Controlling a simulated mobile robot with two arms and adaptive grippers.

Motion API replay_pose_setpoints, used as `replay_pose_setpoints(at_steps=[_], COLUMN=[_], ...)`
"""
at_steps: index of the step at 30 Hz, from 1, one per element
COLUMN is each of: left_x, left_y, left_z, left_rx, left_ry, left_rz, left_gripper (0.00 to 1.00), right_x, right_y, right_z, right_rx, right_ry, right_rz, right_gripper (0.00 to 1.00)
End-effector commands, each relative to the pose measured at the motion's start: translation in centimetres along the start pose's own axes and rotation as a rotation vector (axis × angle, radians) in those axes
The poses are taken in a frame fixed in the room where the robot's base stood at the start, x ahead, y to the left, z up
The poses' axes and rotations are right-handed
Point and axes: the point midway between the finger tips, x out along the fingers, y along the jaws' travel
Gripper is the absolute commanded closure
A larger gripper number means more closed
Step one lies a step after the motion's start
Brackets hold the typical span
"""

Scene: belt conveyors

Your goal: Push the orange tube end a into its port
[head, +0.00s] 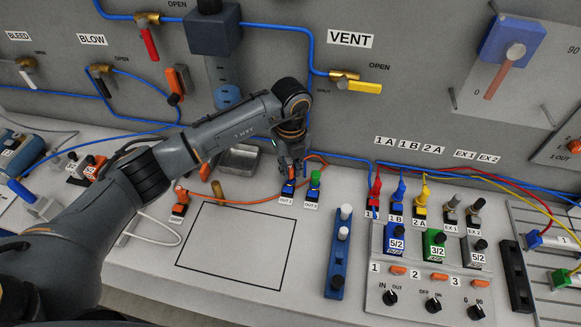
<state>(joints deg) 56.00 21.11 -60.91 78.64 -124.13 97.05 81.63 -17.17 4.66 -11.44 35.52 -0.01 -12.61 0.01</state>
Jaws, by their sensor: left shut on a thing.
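My left gripper (291,172) comes in from the left and points down over the blue port labelled OUT 1 (288,189). It is shut on the orange tube end; its fingers largely hide that end. A loop of orange tube (318,158) shows just right of the fingers. Whether the end touches the port or sits in it I cannot tell. A green-topped port labelled OUT 2 (313,181) stands close to the right. An orange fitting (181,198) stands on a black base to the left. My right gripper is not in view.
A black outlined rectangle (238,245) on the bench is empty. A blue block with white knobs (340,251) and a valve panel (432,262) with red, blue and yellow tubes stand right. A metal tray (240,160) lies behind my arm. The upright panel carries valves and blue pipes.

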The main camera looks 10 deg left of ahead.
Motion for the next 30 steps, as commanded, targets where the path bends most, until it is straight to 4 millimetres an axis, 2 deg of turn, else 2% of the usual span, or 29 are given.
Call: replay_pose_setpoints(at_steps=[30], left_x=[0.81], left_y=[0.02], left_z=[0.0], left_rx=[0.0], left_ry=[0.0], left_rz=[0.0], left_gripper=[1.0], right_x=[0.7], right_y=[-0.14], right_z=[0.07], right_rx=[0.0], right_ry=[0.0], right_rz=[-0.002], right_gripper=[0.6])
